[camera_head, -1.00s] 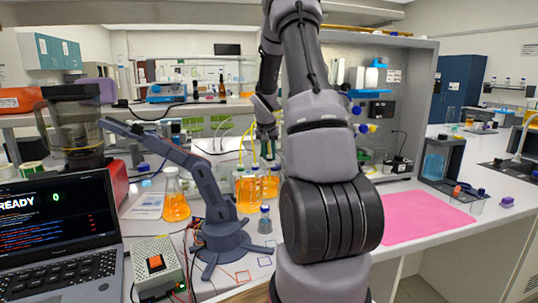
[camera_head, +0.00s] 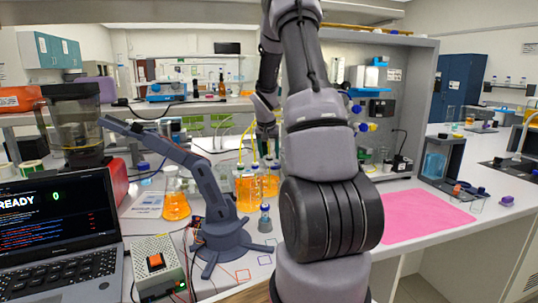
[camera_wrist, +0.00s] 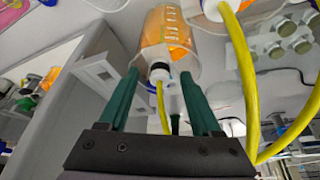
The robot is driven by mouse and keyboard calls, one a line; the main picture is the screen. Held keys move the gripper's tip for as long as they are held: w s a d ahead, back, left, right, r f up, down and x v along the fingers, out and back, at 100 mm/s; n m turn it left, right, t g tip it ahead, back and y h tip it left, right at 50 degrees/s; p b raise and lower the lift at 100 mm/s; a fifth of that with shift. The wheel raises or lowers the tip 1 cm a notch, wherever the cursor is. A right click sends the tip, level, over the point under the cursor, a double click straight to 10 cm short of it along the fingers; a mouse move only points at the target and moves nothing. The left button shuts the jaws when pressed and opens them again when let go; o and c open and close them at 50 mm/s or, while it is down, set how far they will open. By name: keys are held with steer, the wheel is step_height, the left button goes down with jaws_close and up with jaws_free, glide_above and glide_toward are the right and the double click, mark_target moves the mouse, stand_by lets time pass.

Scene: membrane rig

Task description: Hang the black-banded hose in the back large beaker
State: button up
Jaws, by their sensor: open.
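My gripper (camera_wrist: 159,76) is open, its green fingers on either side of a yellow hose (camera_wrist: 161,104) with a dark band (camera_wrist: 158,69) near its end. Whether the fingers touch the hose I cannot tell. Beyond the fingertips is a large glass vessel of orange liquid (camera_wrist: 165,42). A second yellow hose (camera_wrist: 245,70) loops at the right of the wrist view. In the head view my gripper (camera_head: 266,148) is above two large orange-filled beakers, a front one (camera_head: 246,193) and a back one (camera_head: 271,184). The hose ends are too small to read there.
An orange conical flask (camera_head: 175,203) stands left of the beakers, and a small blue-capped bottle (camera_head: 265,219) stands in front. A small grey robot arm (camera_head: 190,165) stands close on the left. A grey panel (camera_head: 415,120) stands behind. The pink mat (camera_head: 425,215) at right is clear.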

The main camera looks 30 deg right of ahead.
steer(key=v, duration=1)
steer(key=shift+r, duration=0.2)
steer(key=shift+s+a, duration=0.1)
steer(key=shift+s, duration=0.05)
